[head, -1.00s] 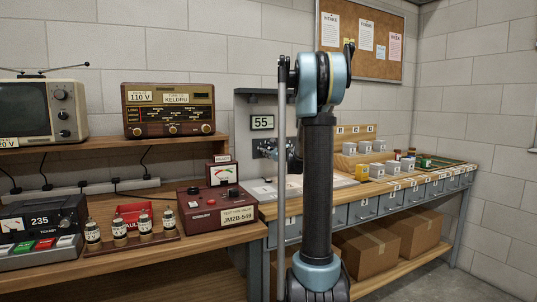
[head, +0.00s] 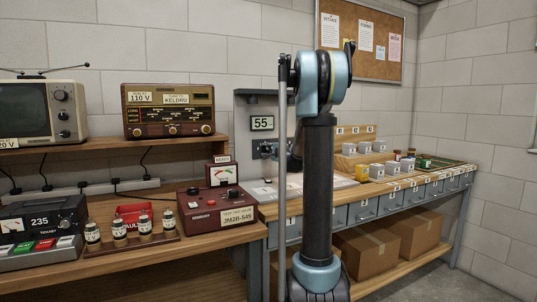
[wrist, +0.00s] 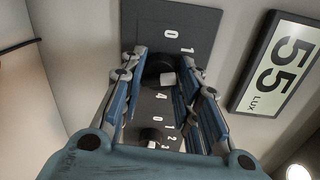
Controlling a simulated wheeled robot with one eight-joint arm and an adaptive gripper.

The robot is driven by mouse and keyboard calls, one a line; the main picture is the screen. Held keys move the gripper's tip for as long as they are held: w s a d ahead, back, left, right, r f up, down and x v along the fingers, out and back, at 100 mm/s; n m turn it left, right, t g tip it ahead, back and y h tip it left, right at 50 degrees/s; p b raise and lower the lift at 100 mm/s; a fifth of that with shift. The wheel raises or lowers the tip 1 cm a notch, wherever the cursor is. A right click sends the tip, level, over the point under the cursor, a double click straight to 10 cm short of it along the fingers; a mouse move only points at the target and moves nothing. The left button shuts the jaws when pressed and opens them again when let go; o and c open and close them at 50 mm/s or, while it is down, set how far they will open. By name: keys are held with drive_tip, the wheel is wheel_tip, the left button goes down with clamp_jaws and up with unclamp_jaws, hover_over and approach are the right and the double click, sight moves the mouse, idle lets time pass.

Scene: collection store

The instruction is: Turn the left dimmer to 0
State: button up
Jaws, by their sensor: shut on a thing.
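A dark dimmer panel (wrist: 180,18) with white number labels is on the wall in the wrist view. It shows turned sideways there. Its upper black knob (wrist: 155,68), the left dimmer, sits between the fingers of my gripper (wrist: 163,66), which is shut on it. Labels 0, 1 and 4 show around this knob; a pale patch shows on its lower right side, but I cannot tell what it points to. The other knob (wrist: 152,136) is lower, partly hidden by my gripper. In the head view the panel (head: 262,149) is small and my arm hides the gripper.
A sign reading 55 LUX (wrist: 276,65) is beside the panel in the wrist view and above it in the head view (head: 262,123). A dark shelf (head: 255,94) juts out above. A bench with small boxes (head: 362,172) stands to the right; a red meter box (head: 215,208) is left.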

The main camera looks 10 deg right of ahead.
drive_tip(key=n, duration=0.6)
drive_tip(key=shift+s+a+f+n+h, duration=0.1)
drive_tip(key=shift+n+h, duration=0.2)
drive_tip(key=shift+n, duration=0.1)
drive_tip(key=n, duration=0.6)
drive_tip(key=shift+t, duration=0.4)
drive_tip(key=shift+n, duration=0.3)
drive_tip(key=o, duration=1)
drive_tip(key=shift+o, duration=0.4)
drive_tip(key=v, duration=1.1)
drive_tip(key=shift+s, duration=0.4)
